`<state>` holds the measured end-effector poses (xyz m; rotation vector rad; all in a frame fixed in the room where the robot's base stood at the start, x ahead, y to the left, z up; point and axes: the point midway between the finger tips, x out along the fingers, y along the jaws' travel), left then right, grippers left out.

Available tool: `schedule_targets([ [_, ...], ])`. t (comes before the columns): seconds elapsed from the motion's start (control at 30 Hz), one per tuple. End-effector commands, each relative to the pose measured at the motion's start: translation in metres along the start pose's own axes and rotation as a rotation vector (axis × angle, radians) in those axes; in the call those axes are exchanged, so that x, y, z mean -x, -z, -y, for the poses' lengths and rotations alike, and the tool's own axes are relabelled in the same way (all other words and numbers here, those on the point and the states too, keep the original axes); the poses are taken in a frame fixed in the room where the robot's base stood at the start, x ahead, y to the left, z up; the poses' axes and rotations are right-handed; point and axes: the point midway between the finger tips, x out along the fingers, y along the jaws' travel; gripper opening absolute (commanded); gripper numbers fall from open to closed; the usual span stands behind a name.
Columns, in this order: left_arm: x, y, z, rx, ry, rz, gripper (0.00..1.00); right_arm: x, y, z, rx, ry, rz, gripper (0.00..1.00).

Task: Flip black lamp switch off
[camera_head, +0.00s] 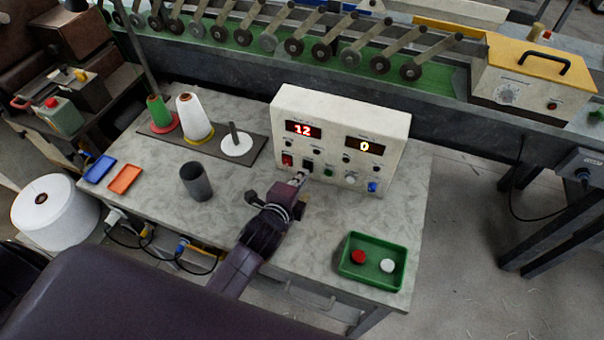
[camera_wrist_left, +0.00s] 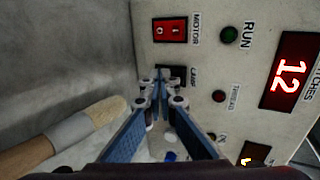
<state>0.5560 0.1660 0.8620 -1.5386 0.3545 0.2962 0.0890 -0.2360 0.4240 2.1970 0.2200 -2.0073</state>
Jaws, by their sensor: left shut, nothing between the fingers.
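The black lamp switch (camera_head: 307,163) is on the front of the white control box (camera_head: 398,132), right of the red motor switch (camera_head: 287,160). In the left wrist view the lamp switch (camera_wrist_left: 177,72) is partly hidden by the fingertips, with its LAMP label beside it. My left gripper (camera_head: 299,178) is shut and empty, its tips just in front of the box by this switch. The wrist view shows the shut tips (camera_wrist_left: 160,84) close to the switch; I cannot tell whether they touch it. The rocker's position is unclear. My right gripper is not in view.
A dark grey cup (camera_head: 196,182) and thread cones stand on the table to the left. A green tray (camera_head: 345,268) with a red and a white piece is at the front right. A tan and grey rod (camera_wrist_left: 65,138) lies low in the wrist view.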

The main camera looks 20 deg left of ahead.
Motion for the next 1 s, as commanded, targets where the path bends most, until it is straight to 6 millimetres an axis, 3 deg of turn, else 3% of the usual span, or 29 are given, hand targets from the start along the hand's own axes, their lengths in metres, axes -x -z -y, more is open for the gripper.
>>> schedule_targets([
  [0.37,-0.002,0.000,0.000,0.000,0.001,0.000,0.00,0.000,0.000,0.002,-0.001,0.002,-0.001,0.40],
  [0.6,-0.011,0.000,-0.005,0.000,0.065,0.002,0.00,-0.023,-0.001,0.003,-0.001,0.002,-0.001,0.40],
  [1.0,-0.006,-0.001,0.006,0.000,0.069,0.002,0.00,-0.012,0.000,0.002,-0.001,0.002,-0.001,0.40],
])
